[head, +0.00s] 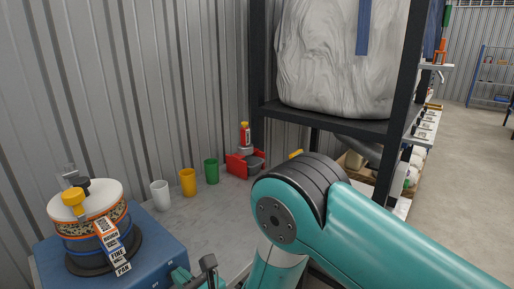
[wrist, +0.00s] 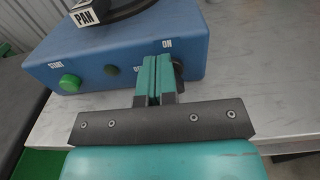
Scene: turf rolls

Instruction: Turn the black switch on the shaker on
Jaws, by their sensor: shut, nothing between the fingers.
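The blue shaker (head: 160,255) stands on the bench at the lower left of the head view, and its front face (wrist: 90,52) fills the upper part of the wrist view. The black switch (wrist: 179,71) is at the right of that face, below the word ON, and my fingers partly hide it. My gripper (wrist: 158,62) is shut and empty, with its teal fingertips in front of the face, just left of the switch. Whether they touch the switch I cannot tell. My gripper also shows at the bottom edge of the head view (head: 209,266).
A green START button (wrist: 69,83) and a dark round knob (wrist: 112,70) sit left of the switch. A sieve stack (head: 92,222) with hanging tags tops the shaker. White, yellow and green cups (head: 188,182) and a red scale (head: 238,165) stand behind on the bench.

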